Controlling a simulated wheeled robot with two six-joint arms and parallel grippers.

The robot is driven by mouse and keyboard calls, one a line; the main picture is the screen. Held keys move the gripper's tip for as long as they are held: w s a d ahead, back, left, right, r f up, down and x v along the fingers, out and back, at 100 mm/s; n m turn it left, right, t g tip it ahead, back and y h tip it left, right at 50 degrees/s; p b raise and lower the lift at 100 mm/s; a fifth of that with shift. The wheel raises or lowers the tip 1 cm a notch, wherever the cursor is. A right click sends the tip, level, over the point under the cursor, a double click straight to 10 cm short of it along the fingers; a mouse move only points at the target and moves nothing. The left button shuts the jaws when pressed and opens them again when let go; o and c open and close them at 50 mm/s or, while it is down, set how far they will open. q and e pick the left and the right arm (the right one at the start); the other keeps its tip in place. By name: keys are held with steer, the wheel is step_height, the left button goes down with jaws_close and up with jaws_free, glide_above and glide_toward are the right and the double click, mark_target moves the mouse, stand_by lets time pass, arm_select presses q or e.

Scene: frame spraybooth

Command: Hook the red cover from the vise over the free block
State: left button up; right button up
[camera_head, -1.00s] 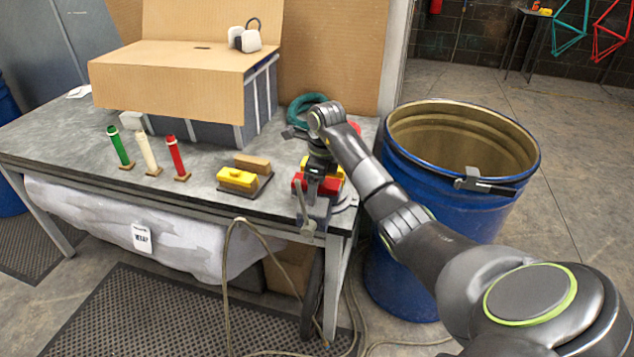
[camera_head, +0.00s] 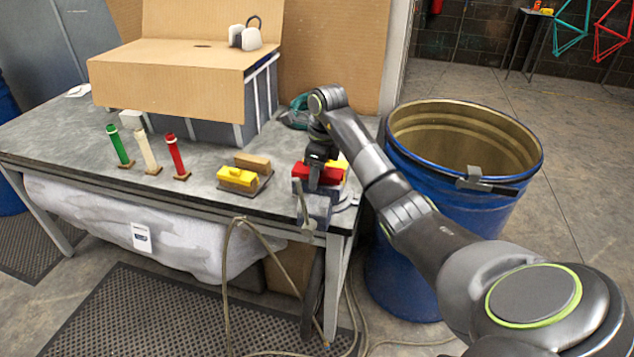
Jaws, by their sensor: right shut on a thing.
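The red cover (camera_head: 329,176) is at the vise (camera_head: 318,207) near the table's right front corner. A yellow piece (camera_head: 342,164) shows just behind it. My right gripper (camera_head: 314,182) points down over the red cover and is shut on it; its fingertips are partly hidden against the cover. To the left, a small dark base carries two wooden blocks. The front block has a yellow cover (camera_head: 237,176) on it, and the free block (camera_head: 253,162) behind it is bare. My left gripper is not in view.
Green, cream and red tubes (camera_head: 175,155) stand on small bases at the left. A cardboard-topped box (camera_head: 170,85) stands behind them. A teal coil (camera_head: 299,110) lies behind my right wrist. A blue drum (camera_head: 410,180) stands right of the table.

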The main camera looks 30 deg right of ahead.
step_height(320, 180, up, 15)
steer(key=p, duration=1.4)
